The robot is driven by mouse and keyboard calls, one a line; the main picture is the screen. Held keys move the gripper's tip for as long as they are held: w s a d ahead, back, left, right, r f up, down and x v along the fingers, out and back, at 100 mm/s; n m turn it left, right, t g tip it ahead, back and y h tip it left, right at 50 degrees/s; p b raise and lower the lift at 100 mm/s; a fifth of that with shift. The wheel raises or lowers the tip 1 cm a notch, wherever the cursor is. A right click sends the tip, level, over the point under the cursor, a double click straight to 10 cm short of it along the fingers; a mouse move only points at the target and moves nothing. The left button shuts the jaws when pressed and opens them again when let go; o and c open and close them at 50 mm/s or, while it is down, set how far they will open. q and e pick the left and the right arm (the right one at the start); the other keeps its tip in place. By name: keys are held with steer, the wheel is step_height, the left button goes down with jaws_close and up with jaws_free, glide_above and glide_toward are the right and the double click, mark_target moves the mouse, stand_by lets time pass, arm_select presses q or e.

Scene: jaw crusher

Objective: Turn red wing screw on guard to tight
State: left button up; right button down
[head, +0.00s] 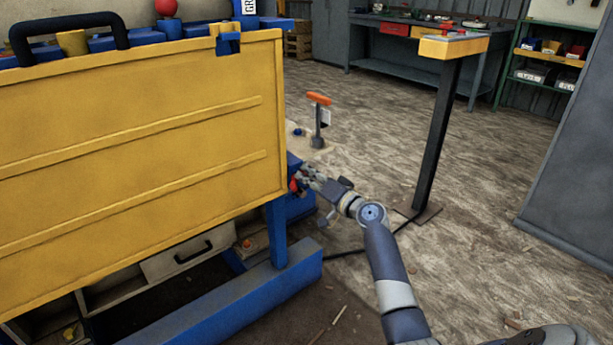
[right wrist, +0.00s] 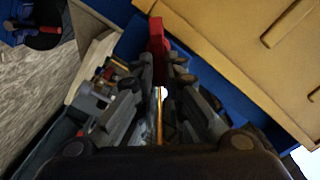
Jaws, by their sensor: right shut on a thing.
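The yellow guard (head: 140,140) is a large ribbed panel at the left of the head view; part of it also shows in the right wrist view (right wrist: 255,45). The red wing screw (head: 293,186) is at the guard's right edge, partly covered by my fingers. In the right wrist view the red wing screw (right wrist: 156,34) stands up between the fingertips, beside the blue frame. My right gripper (head: 301,180) is shut on it, coming from the right; its fingers fill the middle of the right wrist view (right wrist: 157,72). My left gripper is not in view.
An orange-handled lever (head: 319,110) stands just behind the gripper. A yellow-topped pedestal (head: 453,45) with a dark post is to the right. A blue base beam (head: 235,300) runs below the guard. A grey cabinet side (head: 575,180) is at far right. Open floor lies between.

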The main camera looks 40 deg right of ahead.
steer(key=shift+d+f+m+p, duration=0.1)
steer(key=shift+f+m+p, duration=0.15)
steer(key=shift+m, duration=1)
steer(key=shift+d+f+m+p, duration=0.1)
steer(key=shift+f+m, duration=0.2)
steer(key=shift+m, duration=1)
steer(key=shift+d+f+m+p, duration=0.1)
steer(key=shift+f+m+p, duration=0.15)
steer(key=shift+m, duration=1.3)
steer(key=c, duration=1.7)
jaws_free()
steer(key=shift+s, duration=0.15)
steer(key=s, duration=0.7)
steer(key=s+d, duration=0.1)
steer(key=s, duration=0.3)
steer(key=shift+s, duration=0.35)
